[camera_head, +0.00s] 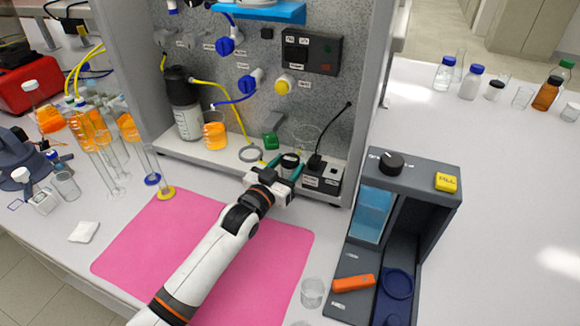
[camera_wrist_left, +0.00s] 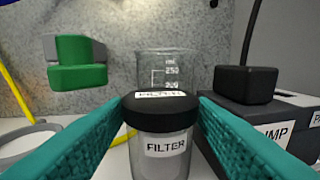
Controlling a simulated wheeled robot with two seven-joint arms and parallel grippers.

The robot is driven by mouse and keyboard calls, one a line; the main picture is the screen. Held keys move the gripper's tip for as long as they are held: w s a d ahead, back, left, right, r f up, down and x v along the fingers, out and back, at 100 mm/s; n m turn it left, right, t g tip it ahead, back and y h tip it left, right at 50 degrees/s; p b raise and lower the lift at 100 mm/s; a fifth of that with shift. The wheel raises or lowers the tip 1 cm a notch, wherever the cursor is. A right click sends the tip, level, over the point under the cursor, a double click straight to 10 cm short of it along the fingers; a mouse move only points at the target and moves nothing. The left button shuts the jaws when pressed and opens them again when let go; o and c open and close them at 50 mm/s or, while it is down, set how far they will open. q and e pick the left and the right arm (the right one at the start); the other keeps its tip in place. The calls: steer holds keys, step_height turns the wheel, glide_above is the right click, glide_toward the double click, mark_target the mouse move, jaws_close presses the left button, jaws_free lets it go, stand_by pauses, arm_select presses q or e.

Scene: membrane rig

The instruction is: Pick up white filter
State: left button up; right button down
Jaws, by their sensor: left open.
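The white filter (camera_wrist_left: 166,148) is a small pale jar with a black lid, and both lid and body carry a FILTER label. In the head view its black lid (camera_head: 290,160) shows at the rig's base, just beyond my left gripper (camera_head: 283,172). My left gripper is open, with its teal fingers (camera_wrist_left: 160,125) to the left and right of the filter. I cannot tell whether either finger touches it. The filter stands upright, and its lower part is cut off in the wrist view. My right gripper is not in view.
A glass beaker (camera_wrist_left: 165,65) stands right behind the filter. The pump box (camera_head: 322,177) is close on the right. A green clip (camera_head: 271,141) and a grey ring (camera_head: 250,154) are on the left. A pink mat (camera_head: 150,235) lies in front, mostly clear.

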mark_target(287, 163)
arm_select(q)
steer(key=shift+c, duration=0.5)
steer(key=c, duration=0.5)
steer(key=shift+c, duration=0.2)
step_height(287, 163, up, 18)
steer(key=b, duration=0.2)
